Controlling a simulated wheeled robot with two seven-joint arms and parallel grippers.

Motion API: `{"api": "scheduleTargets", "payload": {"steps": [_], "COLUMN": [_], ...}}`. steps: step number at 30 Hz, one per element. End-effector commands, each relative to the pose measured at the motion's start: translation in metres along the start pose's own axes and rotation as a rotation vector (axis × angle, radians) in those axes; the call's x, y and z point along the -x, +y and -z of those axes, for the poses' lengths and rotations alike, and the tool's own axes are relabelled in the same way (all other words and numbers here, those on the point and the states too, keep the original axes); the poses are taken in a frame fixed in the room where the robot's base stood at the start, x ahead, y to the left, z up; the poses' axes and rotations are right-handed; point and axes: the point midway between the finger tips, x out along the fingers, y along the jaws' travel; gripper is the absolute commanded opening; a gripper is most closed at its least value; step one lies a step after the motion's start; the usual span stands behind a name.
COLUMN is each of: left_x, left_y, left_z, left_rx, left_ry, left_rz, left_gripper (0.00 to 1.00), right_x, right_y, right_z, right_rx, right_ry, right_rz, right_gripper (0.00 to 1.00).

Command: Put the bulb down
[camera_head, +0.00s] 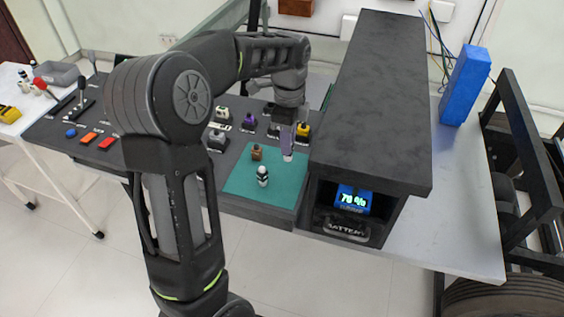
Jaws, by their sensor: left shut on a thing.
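My left gripper (287,140) points down over the back right part of the green mat (240,185). It is shut on a small pale thing, seemingly the bulb (288,157), whose lower end shows below the fingers. Most of it is hidden, and I cannot tell whether it touches the mat. A black and white piece (262,175) stands on the mat, with a small brown piece (256,152) behind it. My right gripper is out of view.
A dark cabinet with a battery display (351,199) stands close to the right of the mat. Behind the mat are several small parts, including a yellow-topped one (303,131) and a purple-topped one (249,122). The mat's front is bare.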

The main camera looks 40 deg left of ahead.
Motion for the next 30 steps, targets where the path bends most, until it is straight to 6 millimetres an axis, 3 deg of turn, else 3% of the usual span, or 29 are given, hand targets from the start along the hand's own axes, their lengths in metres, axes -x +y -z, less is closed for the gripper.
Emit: {"api": "scheduleTargets", "payload": {"steps": [6, 16, 24, 30], "left_x": [-0.030, -0.034, -0.065, -0.069], "left_y": [0.000, 0.000, 0.001, 0.000], "left_z": [0.000, 0.000, 0.000, 0.000], "left_rx": [0.000, 0.000, 0.000, 0.000], "left_ry": [0.000, 0.000, -0.001, 0.000], "left_rz": [-0.002, -0.001, -0.002, 0.000], "left_gripper": [0.00, 0.00, 0.00, 0.00], "right_x": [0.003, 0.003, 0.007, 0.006], "right_y": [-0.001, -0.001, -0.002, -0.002], "right_z": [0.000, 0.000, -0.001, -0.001], "right_rx": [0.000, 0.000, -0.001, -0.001], "right_ry": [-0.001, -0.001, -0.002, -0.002], "right_rz": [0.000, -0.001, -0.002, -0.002], "right_gripper": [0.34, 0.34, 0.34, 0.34]}}
